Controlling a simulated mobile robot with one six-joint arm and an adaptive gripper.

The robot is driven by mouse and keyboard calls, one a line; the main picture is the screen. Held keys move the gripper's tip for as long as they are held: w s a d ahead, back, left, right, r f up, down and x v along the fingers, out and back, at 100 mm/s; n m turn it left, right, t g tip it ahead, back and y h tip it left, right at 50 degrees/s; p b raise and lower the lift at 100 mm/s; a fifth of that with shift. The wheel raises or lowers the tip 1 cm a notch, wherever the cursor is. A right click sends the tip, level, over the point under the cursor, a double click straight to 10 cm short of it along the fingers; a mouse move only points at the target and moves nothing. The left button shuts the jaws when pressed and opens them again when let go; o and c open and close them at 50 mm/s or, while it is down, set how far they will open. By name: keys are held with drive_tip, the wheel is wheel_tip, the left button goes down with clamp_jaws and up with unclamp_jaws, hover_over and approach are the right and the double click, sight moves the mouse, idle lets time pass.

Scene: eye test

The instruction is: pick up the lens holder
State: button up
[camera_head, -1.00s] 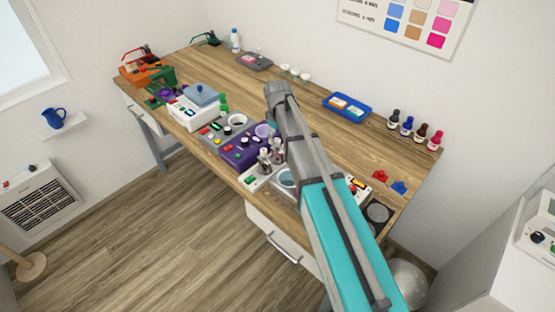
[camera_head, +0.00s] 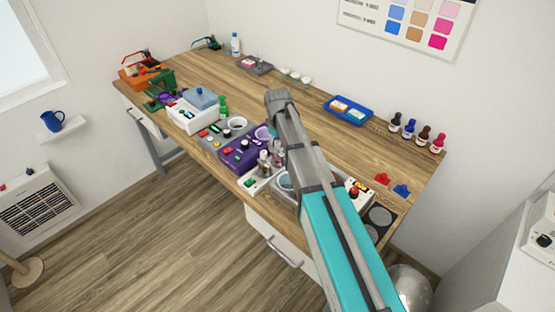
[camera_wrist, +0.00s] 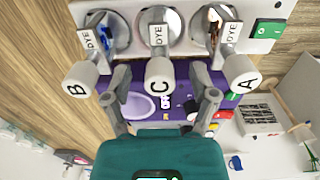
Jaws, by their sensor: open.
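I cannot tell for certain which thing is the lens holder. A small red piece (camera_head: 382,179) and a small blue piece (camera_head: 401,190) lie on the table's right end, their shape too small to make out. In the wrist view, my gripper (camera_wrist: 160,98) is open, with its fingers spread to either side of a white knob marked C (camera_wrist: 159,73). Knobs marked B (camera_wrist: 80,79) and A (camera_wrist: 240,72) flank it, on metal parts labelled DYE. Contact with the C knob cannot be told. In the head view, my arm hides my gripper.
The wooden table (camera_head: 335,140) carries a purple device (camera_head: 240,154), a white device with a blue lid (camera_head: 190,117), a blue tray (camera_head: 349,110) and several small bottles (camera_head: 409,127). Bare wood lies centrally.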

clamp_jaws()
drive_tip(key=shift+r, duration=0.15)
idle(0.4)
wheel_tip(320, 180, up, 3)
drive_tip(key=p, duration=0.3)
drive_tip(key=shift+f, duration=0.2)
drive_tip(key=s+d+r+p, duration=0.2)
drive_tip(key=s+r+p, duration=0.8)
drive_tip(key=s, duration=0.3)
drive_tip(key=shift+s+d, duration=0.2)
drive_tip(key=shift+s, duration=0.2)
